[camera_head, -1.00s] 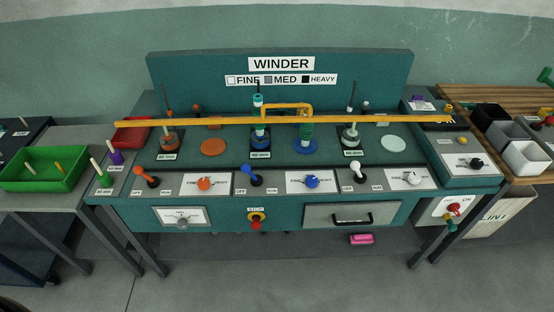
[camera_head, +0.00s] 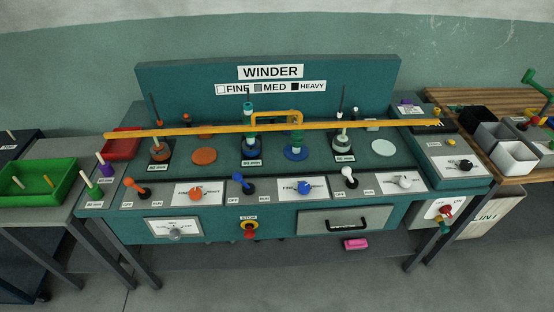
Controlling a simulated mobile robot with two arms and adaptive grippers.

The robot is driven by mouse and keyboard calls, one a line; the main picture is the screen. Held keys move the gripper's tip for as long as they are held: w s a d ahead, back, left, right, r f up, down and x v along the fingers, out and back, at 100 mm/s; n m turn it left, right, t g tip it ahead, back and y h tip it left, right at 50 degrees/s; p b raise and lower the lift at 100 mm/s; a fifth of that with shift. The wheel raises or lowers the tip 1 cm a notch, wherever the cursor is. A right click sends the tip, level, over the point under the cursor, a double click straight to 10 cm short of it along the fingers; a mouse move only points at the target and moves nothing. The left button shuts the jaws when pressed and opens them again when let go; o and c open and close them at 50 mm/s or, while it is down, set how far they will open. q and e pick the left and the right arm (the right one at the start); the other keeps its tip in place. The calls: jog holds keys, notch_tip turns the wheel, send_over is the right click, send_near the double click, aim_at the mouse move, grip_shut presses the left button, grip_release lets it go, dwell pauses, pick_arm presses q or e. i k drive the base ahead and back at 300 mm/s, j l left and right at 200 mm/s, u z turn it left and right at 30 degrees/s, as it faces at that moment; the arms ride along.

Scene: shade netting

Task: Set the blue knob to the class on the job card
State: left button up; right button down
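The blue knob (camera_head: 304,187) sits on a white label plate (camera_head: 285,190) in the middle of the winder's sloped front panel. The plate has words at its two sides, too small to read surely. A blue lever (camera_head: 241,182) stands to its left and a white lever (camera_head: 348,175) to its right. The winder sign (camera_head: 270,72) has a legend under it: FINE with a white square, MED with grey, HEAVY with black. A small white card (camera_head: 409,109) lies at the back right of the bench; its text is unreadable, and I cannot tell if it is the job card. Neither gripper shows.
A yellow bar (camera_head: 200,130) spans the bench above the spools. An orange knob (camera_head: 195,190) and a white knob (camera_head: 404,182) flank the blue one. A red stop button (camera_head: 249,232) and a drawer (camera_head: 345,220) are below.

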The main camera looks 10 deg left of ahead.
aim_at(304, 187)
jog(key=i+l+z, duration=0.25)
jog(key=i, duration=0.25)
jog(key=i+l+z, duration=0.1)
jog(key=i+z, duration=0.15)
jog(key=i, duration=0.3)
